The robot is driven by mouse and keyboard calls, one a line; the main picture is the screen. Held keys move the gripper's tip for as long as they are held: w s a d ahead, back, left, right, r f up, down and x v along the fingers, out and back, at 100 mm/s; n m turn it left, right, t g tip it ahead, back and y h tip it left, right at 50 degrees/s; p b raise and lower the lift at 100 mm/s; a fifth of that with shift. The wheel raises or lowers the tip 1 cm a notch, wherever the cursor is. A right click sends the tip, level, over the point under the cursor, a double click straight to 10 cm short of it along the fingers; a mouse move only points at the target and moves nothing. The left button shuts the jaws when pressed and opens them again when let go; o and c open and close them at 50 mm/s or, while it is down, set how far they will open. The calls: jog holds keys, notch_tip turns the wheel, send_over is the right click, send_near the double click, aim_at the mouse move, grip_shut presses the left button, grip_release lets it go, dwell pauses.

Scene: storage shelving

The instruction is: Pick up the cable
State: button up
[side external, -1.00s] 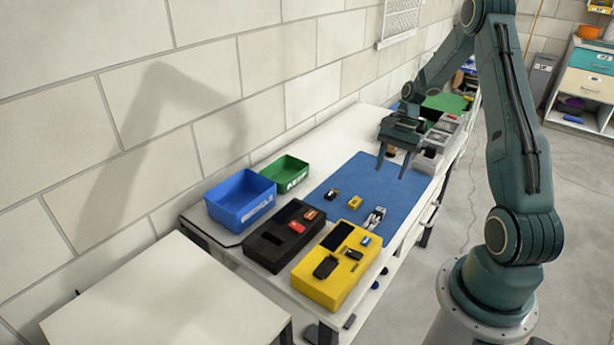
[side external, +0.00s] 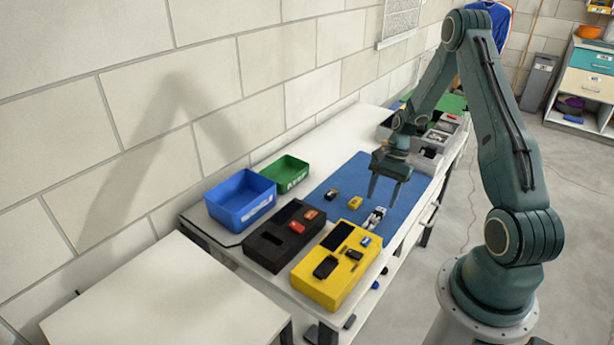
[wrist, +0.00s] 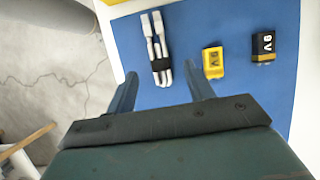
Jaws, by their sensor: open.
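The cable (wrist: 156,48) is a white, folded bundle with a dark band around it, lying on the blue mat (wrist: 190,18). In the side view the cable (side external: 375,217) lies near the mat's front right edge, close to the yellow case. My gripper (side external: 386,200) points down above the mat, just beyond the cable, with its fingers apart and nothing between them. In the wrist view the open fingers of my gripper (wrist: 160,80) show below the cable, which lines up with the gap between them. The fingers appear apart from the cable.
A yellow case (side external: 318,290) and a black case (side external: 262,248) stand nearer the camera. A blue bin (side external: 228,222) and a green bin (side external: 298,186) stand along the wall side.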

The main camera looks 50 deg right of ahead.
aim_at(377, 214)
jog(key=shift+x, duration=1.9)
jog(key=shift+a+f, duration=0.3)
jog(key=shift+f, duration=0.35)
jog(key=shift+f, duration=0.25)
jog(key=c, duration=1.1)
